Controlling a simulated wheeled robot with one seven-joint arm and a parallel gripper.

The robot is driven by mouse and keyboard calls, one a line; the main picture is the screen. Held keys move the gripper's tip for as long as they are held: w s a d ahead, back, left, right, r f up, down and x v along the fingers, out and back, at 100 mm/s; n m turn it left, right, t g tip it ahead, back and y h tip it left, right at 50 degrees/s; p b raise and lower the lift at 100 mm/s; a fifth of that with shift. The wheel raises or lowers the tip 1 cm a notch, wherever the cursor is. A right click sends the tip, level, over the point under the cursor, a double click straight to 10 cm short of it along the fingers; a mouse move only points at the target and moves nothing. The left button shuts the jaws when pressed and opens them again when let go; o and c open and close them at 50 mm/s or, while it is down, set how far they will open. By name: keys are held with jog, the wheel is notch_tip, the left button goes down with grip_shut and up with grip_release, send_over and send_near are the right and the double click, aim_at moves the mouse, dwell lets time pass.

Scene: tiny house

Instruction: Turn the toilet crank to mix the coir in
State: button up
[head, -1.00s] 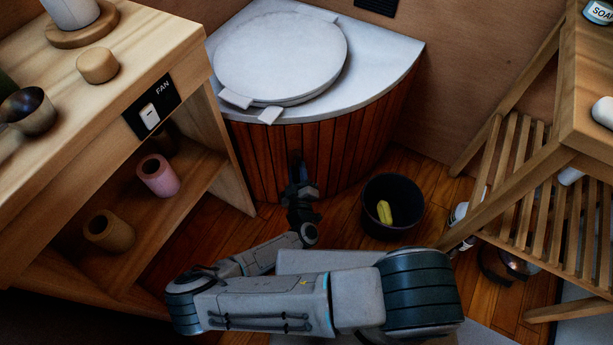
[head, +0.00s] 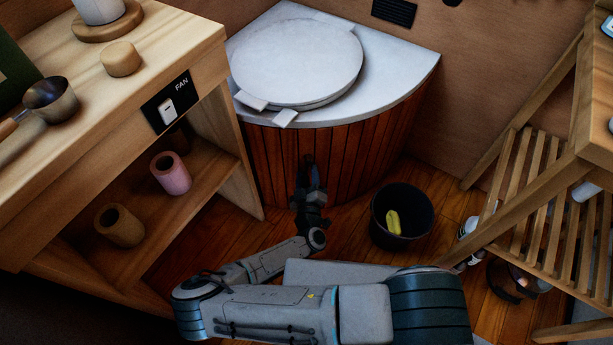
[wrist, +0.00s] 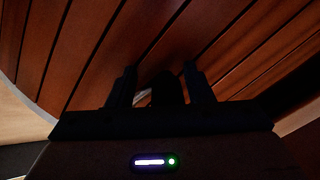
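The toilet (head: 345,160) is a corner unit with dark red wooden slats, a pale top and a round white lid (head: 300,60), which is down. My gripper (head: 310,172) is low at its slatted front. In the wrist view my gripper (wrist: 160,88) points at the slats, its two dark fingers apart. A dark rounded piece (wrist: 168,90), probably the crank's knob, shows between the fingers, nearer the right one. A short pale metal bar (wrist: 143,97) shows beside it. Contact with the fingers cannot be made out. In the head view the crank is not clearly seen behind my gripper.
A black bucket (head: 380,222) with a yellow item (head: 393,222) inside stands right of my gripper. A wooden shelf unit (head: 235,165) with a fan switch is close on the left. A slatted wooden rack (head: 530,200) stands on the right.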

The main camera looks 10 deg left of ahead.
jog(key=s+d+p, duration=0.1)
jog(key=s, duration=0.6)
jog(key=shift+s, duration=0.25)
jog(key=shift+d, duration=0.1)
